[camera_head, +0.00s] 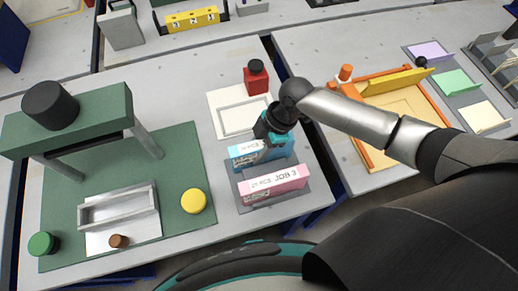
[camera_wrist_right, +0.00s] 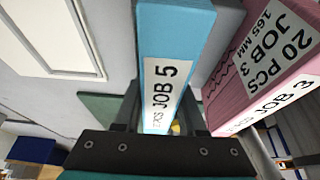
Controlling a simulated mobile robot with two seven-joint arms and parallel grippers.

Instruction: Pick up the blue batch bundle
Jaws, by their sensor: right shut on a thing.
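The blue batch bundle (camera_head: 246,154), a light blue block with a white label, is on the dark grey holder at the middle of the table. In the right wrist view the blue bundle (camera_wrist_right: 172,38) runs up between the jaws, and its label reads JOB 5. My right gripper (camera_wrist_right: 160,118) is shut on it. In the head view my right gripper (camera_head: 268,138) comes down on the bundle's far side and hides part of it. I cannot tell whether the bundle is lifted clear of the holder. My left gripper is not in view.
A pink JOB 3 bundle (camera_head: 274,184) stands close in front on the grey holder (camera_head: 246,207). A green press (camera_head: 85,111) and yellow disc (camera_head: 194,201) are left. An orange-edged tray (camera_head: 405,97) is right.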

